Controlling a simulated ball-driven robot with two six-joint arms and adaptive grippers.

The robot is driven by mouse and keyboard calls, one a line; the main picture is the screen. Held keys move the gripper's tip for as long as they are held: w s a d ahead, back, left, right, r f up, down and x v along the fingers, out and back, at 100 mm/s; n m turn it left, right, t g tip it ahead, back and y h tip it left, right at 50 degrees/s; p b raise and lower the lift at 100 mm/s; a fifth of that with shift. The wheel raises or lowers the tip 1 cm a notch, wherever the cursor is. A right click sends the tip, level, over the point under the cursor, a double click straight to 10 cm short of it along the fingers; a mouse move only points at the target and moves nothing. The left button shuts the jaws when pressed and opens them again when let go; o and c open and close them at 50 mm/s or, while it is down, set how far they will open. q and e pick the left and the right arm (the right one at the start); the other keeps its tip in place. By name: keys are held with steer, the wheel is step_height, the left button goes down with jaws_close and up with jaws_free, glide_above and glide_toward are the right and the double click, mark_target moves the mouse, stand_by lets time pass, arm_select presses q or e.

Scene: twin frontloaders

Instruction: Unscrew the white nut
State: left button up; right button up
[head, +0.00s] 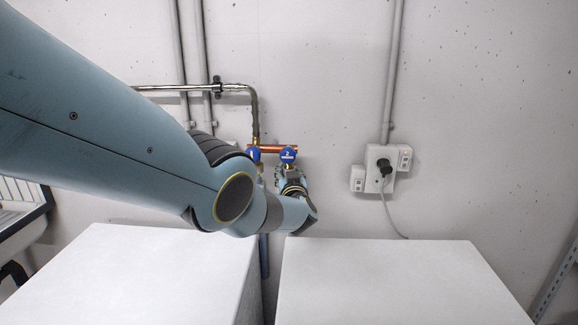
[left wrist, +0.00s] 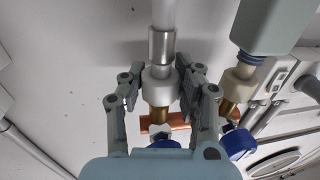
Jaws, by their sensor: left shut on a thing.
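My left gripper (head: 290,184) is at the right-hand valve, below its blue knob marked 2 (head: 287,154). In the left wrist view, my gripper's fingers (left wrist: 160,86) are shut on a white nut (left wrist: 158,78), one on each side. The nut sits around a pipe end, between a grey metal sleeve (left wrist: 162,46) and a brass fitting (left wrist: 158,116). In the head view the nut is hidden by my gripper. A second whitish nut (left wrist: 240,80) sits on the neighbouring brass fitting, apart from the fingers. My right gripper is in neither view.
A copper pipe (head: 272,148) joins both valves at the wall; the other blue knob (head: 253,153) is close by on the left. A grey-green block (left wrist: 272,22) hangs beside the gripped line. Two white machine tops (head: 390,280) stand in front. A wall socket with a plug (head: 384,168) is at the right.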

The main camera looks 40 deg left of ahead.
arm_select(q)
steer(key=shift+s+a+r+m+t+h+p, duration=0.1)
steer(key=shift+r+m+t+h+p, duration=0.1)
steer(key=shift+m+t+h+p, duration=0.35)
steer(key=shift+f+m+t+h, duration=0.1)
steer(key=shift+m+t+h, duration=0.65)
steer(key=shift+t+h, duration=0.15)
steer(key=shift+f+m+t+h+b, duration=0.25)
steer(key=shift+m+t+h+b, duration=0.1)
steer(key=shift+m+h, duration=0.35)
steer(key=shift+h+b, duration=0.35)
steer(key=shift+h, duration=0.1)
steer(key=shift+m+t+h, duration=0.3)
steer(key=shift+t, duration=0.1)
steer(key=o, duration=1)
steer(key=shift+o, duration=0.2)
steer(key=shift+r, duration=0.1)
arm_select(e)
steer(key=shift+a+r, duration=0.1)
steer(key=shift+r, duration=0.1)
